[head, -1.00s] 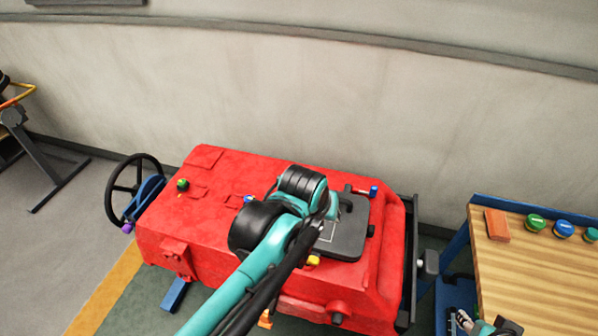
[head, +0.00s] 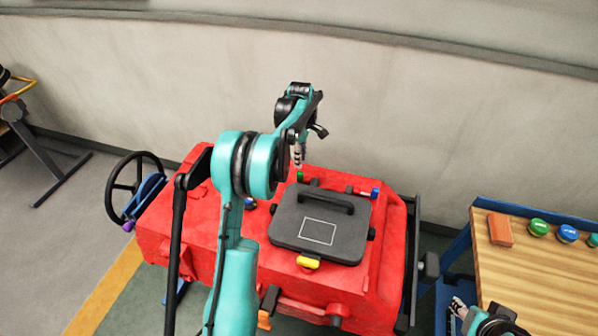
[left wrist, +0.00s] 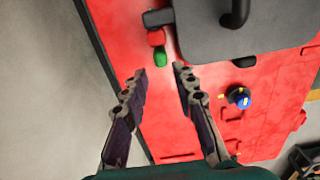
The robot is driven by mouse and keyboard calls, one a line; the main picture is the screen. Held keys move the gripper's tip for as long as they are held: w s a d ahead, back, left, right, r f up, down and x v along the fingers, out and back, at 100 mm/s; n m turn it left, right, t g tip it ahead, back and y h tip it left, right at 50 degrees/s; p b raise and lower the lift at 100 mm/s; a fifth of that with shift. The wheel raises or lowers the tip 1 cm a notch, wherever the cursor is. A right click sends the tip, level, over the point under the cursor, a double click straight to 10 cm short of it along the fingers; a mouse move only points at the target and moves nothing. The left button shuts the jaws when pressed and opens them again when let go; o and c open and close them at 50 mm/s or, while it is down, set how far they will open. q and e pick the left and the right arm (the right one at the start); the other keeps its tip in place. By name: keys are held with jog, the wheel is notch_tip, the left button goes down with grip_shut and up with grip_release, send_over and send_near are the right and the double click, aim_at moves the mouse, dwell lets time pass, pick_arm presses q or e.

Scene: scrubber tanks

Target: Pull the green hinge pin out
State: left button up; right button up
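The green hinge pin (head: 300,176) shows as a small green end at the back edge of the black lid (head: 285,222) on the red tank. In the left wrist view the pin's rounded green end (left wrist: 160,57) sticks out of a red hinge part (left wrist: 156,37) beside the lid. My left gripper (head: 298,157) is above it; in the wrist view its two fingers (left wrist: 161,72) are apart, with the green end just beyond and between their tips. I cannot see contact. My right gripper (head: 458,307) is at the lower right, small and partly cut off.
The red tank (head: 345,290) has a blue-ended pin (head: 375,193) at the lid's back right, a yellow latch (head: 308,262) in front and a blue knob (head: 250,203) left of the lid. A wooden bench (head: 520,270) with round caps stands right. The wall is behind.

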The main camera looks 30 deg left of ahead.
aim_at(300, 172)
pick_arm(q)
notch_tip(300, 172, down, 8)
jog(key=shift+r+b, duration=0.1)
jog(key=shift+b, duration=1)
grip_shut()
